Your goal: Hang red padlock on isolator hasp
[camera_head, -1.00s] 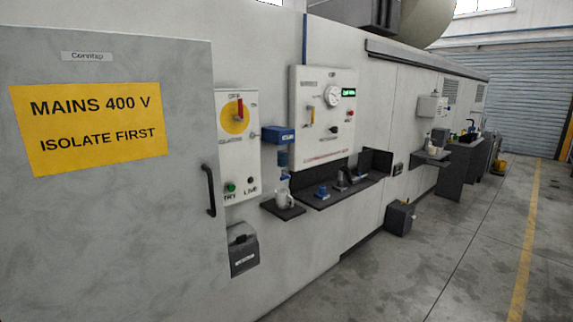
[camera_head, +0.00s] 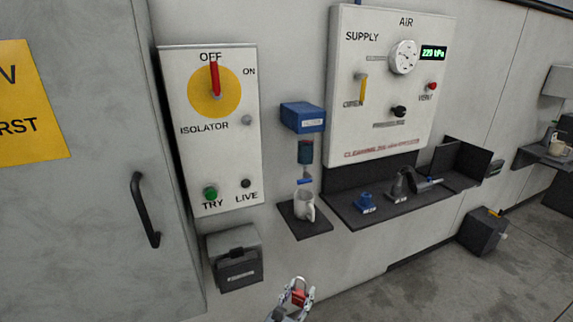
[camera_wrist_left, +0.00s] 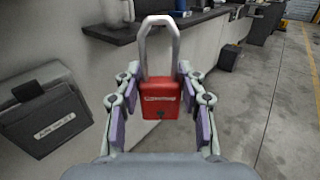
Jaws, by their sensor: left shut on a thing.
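The red padlock (camera_wrist_left: 160,98) is upright between the fingers of my left gripper (camera_wrist_left: 160,104), with its grey shackle pointing up. In the head view my left gripper (camera_head: 298,296) is at the bottom edge, shut on the padlock (camera_head: 299,297), below and right of the isolator panel (camera_head: 222,165). The isolator's red handle (camera_head: 214,78) points up at OFF on a yellow disc. A small grey round fitting (camera_head: 247,120) sits right of the disc; I cannot tell whether it is the hasp. My right gripper is out of view.
A dark wall box (camera_head: 235,262) is below the panel. A mug (camera_head: 304,204) stands on a small shelf (camera_head: 307,227) to its right, under a blue dispenser (camera_head: 302,117). A longer shelf (camera_head: 385,213) juts out further right. A door handle (camera_head: 145,212) sticks out at left.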

